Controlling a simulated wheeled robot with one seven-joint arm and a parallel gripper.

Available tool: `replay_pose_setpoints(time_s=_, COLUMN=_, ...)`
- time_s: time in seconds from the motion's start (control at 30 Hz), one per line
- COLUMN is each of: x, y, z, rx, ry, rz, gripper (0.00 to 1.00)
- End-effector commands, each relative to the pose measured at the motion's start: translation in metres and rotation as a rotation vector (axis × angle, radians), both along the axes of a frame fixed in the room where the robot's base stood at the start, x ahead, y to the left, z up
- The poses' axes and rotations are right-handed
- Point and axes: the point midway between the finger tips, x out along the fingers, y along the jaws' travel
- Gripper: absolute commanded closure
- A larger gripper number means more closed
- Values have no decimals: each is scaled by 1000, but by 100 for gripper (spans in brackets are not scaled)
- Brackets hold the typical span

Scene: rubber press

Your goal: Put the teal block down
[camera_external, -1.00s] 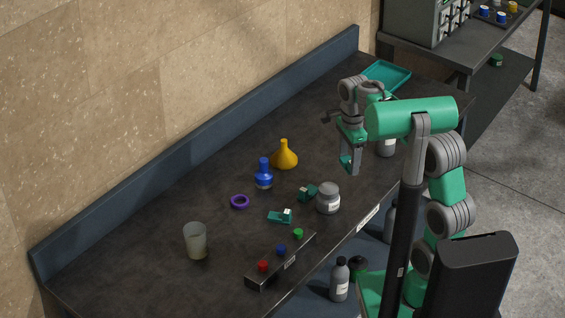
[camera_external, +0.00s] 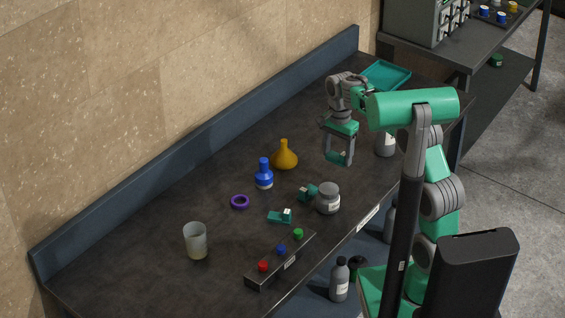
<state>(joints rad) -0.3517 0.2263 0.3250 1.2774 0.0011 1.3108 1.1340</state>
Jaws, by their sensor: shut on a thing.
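My gripper (camera_external: 338,155) hangs over the dark bench, right of the yellow flask and behind the grey jar. Its jaws are shut on the teal block (camera_external: 337,159), a small piece at the fingertips. The block appears to be above the bench top, but its exact height is hard to tell. The fingers hide part of it.
A yellow flask (camera_external: 285,156), blue flask (camera_external: 264,176) and grey jar (camera_external: 328,200) stand nearby. Two small teal pieces (camera_external: 307,192) (camera_external: 281,216) lie near the jar. A teal tray (camera_external: 404,76) is at the back.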

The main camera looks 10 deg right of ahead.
Motion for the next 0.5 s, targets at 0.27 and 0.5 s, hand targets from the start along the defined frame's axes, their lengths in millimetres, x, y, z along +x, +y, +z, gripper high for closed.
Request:
replay_pose_setpoints(time_s=0.27, x=36, y=12, z=-48, rx=-1, ry=3, rz=-1, gripper=86)
replay_pose_setpoints(time_s=0.5, x=41, y=13, z=-82, rx=-1, ry=4, rz=-1, gripper=86)
